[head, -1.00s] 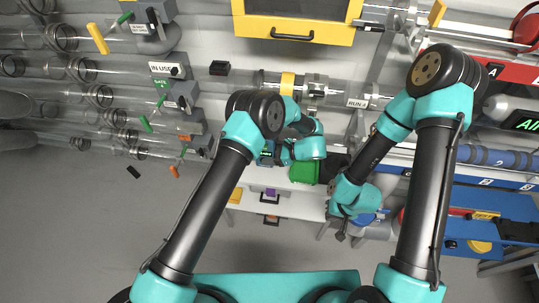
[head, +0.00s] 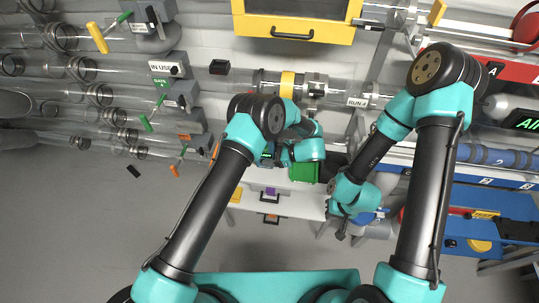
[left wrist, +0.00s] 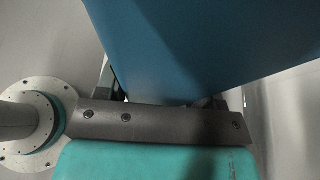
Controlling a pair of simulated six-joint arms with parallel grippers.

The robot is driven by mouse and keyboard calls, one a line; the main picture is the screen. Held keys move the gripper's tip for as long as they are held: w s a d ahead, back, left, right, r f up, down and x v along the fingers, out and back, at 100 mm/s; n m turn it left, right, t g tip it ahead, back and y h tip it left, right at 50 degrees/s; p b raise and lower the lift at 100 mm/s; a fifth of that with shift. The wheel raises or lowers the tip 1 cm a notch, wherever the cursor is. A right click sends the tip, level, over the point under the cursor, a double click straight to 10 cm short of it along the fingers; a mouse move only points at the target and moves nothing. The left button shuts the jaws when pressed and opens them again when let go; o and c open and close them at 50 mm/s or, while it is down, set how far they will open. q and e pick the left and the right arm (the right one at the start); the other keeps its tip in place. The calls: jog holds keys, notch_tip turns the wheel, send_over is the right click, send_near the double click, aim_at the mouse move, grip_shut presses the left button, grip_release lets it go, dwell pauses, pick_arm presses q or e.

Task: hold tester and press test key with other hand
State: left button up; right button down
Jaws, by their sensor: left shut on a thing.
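A blue tester (left wrist: 200,45) fills the upper part of the left wrist view, close to the camera. My left gripper is shut on it, with the fingertips mostly hidden behind the tester and the gripper's own dark bar. In the head view a small part of the tester (head: 267,156) shows beside my left gripper (head: 277,158), over the white bench. Its test key cannot be made out. My right gripper (head: 341,228) hangs lower and to the right, apart from the tester; its jaw opening is too small to tell.
A green box (head: 305,172) sits close to the right of my left gripper. A white bench (head: 290,203) with small coloured items is below. Clear tubes line the left and back. A blue rack (head: 490,212) stands at the right; open floor is at lower left.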

pick_arm(q)
jog(key=shift+f, duration=1.65)
dwell(0.5)
jog(key=o, duration=0.6)
jog(key=shift+c, duration=0.2)
jog(key=c, duration=0.5)
dwell(1.9)
